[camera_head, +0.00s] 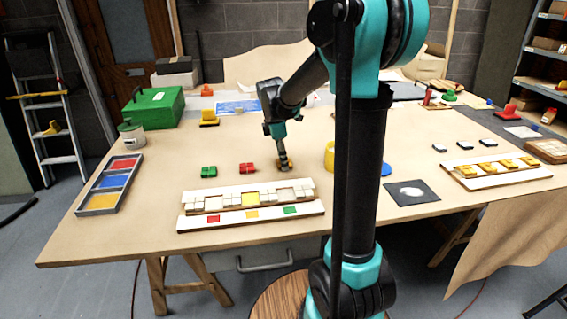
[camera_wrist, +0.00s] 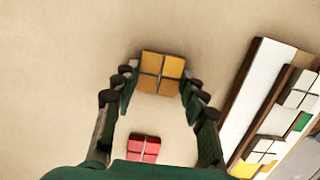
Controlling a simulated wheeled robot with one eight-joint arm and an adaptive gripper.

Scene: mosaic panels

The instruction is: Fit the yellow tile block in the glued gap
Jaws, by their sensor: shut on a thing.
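The yellow tile block (camera_wrist: 160,73), four squares in a two-by-two, sits between the fingertips of my gripper (camera_wrist: 156,85) in the wrist view. In the head view my gripper (camera_head: 284,163) is low over the table behind the panel's right end and is shut on the block, which it largely hides. The pale mosaic panel (camera_head: 232,197) has white tiles with recessed gaps between them. The middle gap (camera_head: 250,199) looks yellowish, in line with a yellow mark (camera_head: 251,214) on the front strip. Whether the block touches the table is unclear.
A red block (camera_head: 246,168) and a green block (camera_head: 208,171) stand left of my gripper, behind the panel. The front strip also bears red and green marks. A yellow cup-like thing (camera_head: 329,157) is to the right. A tray of colours (camera_head: 108,186) lies at far left.

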